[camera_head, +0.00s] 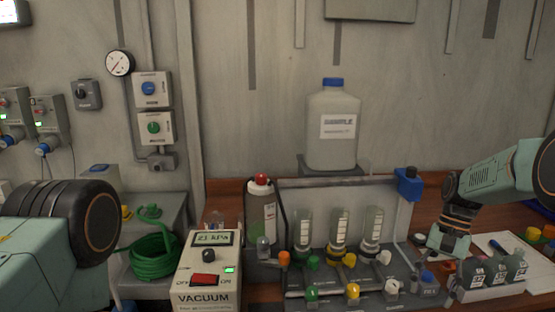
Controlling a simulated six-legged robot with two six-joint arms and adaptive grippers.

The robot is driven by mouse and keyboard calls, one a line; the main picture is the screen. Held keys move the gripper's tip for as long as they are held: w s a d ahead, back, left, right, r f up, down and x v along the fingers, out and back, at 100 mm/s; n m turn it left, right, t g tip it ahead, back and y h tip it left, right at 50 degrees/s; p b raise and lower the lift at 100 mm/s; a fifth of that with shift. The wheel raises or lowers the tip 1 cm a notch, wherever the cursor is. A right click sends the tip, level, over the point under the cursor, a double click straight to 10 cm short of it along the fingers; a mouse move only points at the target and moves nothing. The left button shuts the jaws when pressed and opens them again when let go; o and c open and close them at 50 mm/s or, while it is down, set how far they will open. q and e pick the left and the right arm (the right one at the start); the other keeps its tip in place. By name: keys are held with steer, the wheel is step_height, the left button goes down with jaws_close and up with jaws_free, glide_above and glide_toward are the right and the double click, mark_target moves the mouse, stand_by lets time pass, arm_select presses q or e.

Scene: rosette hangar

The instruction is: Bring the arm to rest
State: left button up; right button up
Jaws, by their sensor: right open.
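My right arm comes in from the right, and its gripper (446,246) points down over the right part of the bench. It is open, and I see nothing between its fingers. It is just right of the grey vial rack (340,200) and near the left end of a white tray (500,292) with dark labelled pieces. I cannot tell whether it touches anything. At the left, only a mint link and a dark round joint of my left arm show; its gripper is out of view.
The vacuum box (206,275), reading 21 kPa, stands at the front, with a green hose coil (153,256) to its left. A red-capped bottle (262,212) and a large white jug (333,130) stand behind. Coloured valves crowd the rack's front. Space above the bench is open.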

steer(key=s+a+f+n+h+b, duration=0.15)
steer(key=s+f, duration=0.25)
steer(key=f, duration=0.4)
steer(key=s+a+f+n+t+b, duration=0.1)
steer(key=s+a+f+b, duration=0.2)
steer(key=f, duration=0.5)
steer(key=s+a+f+n+b, duration=0.1)
steer(key=s+a+f, duration=0.2)
steer(key=s+f, duration=0.4)
steer(key=s+a+f+n+b, duration=0.1)
steer(key=s+f+b, duration=0.1)
steer(key=s, duration=0.5)
steer(key=s+a+f+n+t+h+b, duration=0.1)
steer(key=s+f+b, duration=0.1)
steer(key=s, duration=0.5)
steer(key=s+a+f+n+t+b, duration=0.1)
steer(key=s+f+n+b, duration=0.1)
steer(key=s+f, duration=0.2)
steer(key=s, duration=0.3)
steer(key=shift+a+f+b, duration=0.15)
steer(key=shift+f+b, duration=0.1)
steer(key=shift+b, duration=0.05)
steer(key=shift+s, duration=0.2)
steer(key=shift+w, duration=0.1)
